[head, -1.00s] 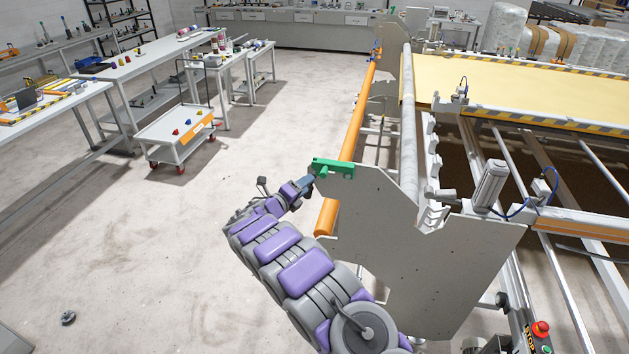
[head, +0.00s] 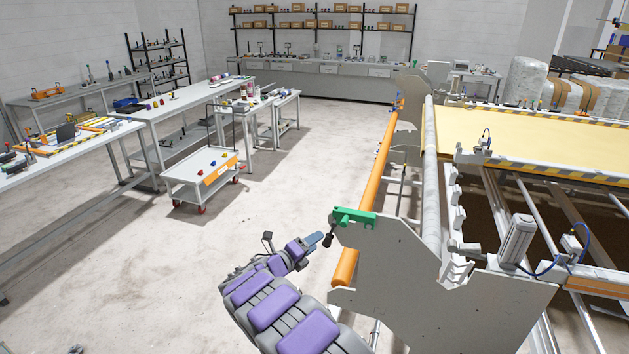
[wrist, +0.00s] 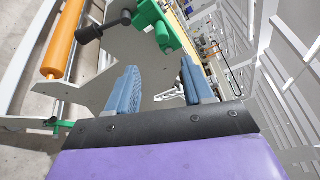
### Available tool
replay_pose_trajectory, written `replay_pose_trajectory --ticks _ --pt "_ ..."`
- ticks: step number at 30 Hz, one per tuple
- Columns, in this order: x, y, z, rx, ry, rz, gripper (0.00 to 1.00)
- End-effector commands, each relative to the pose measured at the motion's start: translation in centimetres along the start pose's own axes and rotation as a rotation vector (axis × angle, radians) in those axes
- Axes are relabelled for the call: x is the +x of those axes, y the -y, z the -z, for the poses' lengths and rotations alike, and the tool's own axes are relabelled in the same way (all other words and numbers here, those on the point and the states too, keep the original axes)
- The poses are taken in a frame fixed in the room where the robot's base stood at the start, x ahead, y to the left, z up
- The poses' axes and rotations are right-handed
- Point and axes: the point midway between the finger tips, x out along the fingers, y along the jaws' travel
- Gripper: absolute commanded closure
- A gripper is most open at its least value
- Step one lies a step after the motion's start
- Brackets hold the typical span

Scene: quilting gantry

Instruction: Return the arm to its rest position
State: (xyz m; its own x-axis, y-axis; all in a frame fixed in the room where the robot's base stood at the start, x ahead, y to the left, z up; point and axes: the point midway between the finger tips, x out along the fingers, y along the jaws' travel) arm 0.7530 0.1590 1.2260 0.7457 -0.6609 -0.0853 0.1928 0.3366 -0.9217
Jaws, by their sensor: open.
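My arm with purple pads reaches up from the bottom of the head view. My gripper (head: 318,241) is at its end, just left of the gantry's near end plate (head: 400,270). In the wrist view my gripper (wrist: 160,85) shows two blue fingers spread apart with nothing between them. A green bracket (head: 355,217) with a black-knobbed handle (head: 328,240) sits at the top corner of the end plate. The green bracket (wrist: 158,25) and the black knob (wrist: 90,34) also show ahead of the fingers, apart from them.
An orange roller (head: 375,180) and a grey roller (head: 430,170) run back along the gantry. A white cart (head: 205,172) with small coloured pieces stands at the left, near long workbenches (head: 165,92). The floor between cart and gantry is clear.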

Motion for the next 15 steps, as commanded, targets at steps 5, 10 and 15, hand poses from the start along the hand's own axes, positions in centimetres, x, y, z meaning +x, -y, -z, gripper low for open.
replay_pose_trajectory --ticks 5,10,15 --pt "1.8 3.0 2.7 0.118 -0.085 0.021 0.48" --pt "3.9 8.0 8.0 0.339 -0.239 0.062 0.48" --pt "4.5 12.2 13.8 0.574 -0.393 0.119 0.48"
